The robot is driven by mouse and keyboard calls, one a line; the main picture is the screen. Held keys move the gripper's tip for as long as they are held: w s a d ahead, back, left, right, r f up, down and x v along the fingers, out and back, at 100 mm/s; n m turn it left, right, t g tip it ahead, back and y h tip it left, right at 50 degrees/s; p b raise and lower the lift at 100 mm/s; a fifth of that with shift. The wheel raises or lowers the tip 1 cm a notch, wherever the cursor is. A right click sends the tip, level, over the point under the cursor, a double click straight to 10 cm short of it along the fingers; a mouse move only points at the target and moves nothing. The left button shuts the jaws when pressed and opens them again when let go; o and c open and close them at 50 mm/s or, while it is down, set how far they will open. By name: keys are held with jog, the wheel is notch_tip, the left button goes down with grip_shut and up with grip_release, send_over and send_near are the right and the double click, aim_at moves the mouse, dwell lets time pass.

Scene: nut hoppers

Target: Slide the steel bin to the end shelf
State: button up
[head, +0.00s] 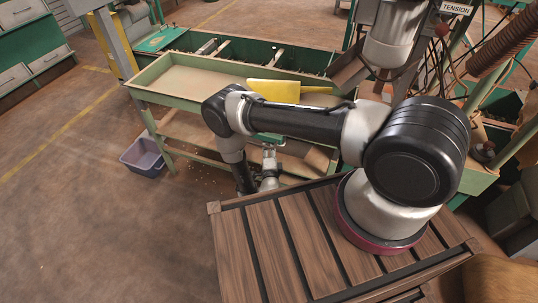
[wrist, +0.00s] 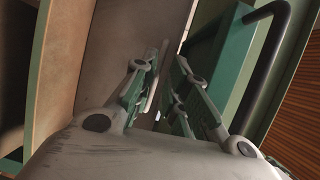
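A small blue-grey bin (head: 142,157) stands on the floor left of the green bench in the head view. I cannot tell whether it is steel, and no other clear bin shows. My gripper (head: 269,148) is at the front edge of the bench, close under its rim and right of the bin, apart from it. In the wrist view, my gripper's two green-and-grey fingers (wrist: 168,64) stand a little apart with a narrow gap between them. Nothing is clearly held in the gap. The end shelf cannot be told apart with certainty.
The green bench (head: 165,97) carries a tray top with a yellow sheet (head: 273,90) on it. Its lower shelf (head: 195,130) sits behind my arm. A green frame with a dark curved bar (wrist: 266,60) is close on the right in the wrist view. Floor at left is clear.

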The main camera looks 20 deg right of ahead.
jog(key=shift+x, duration=2.5)
grip_shut()
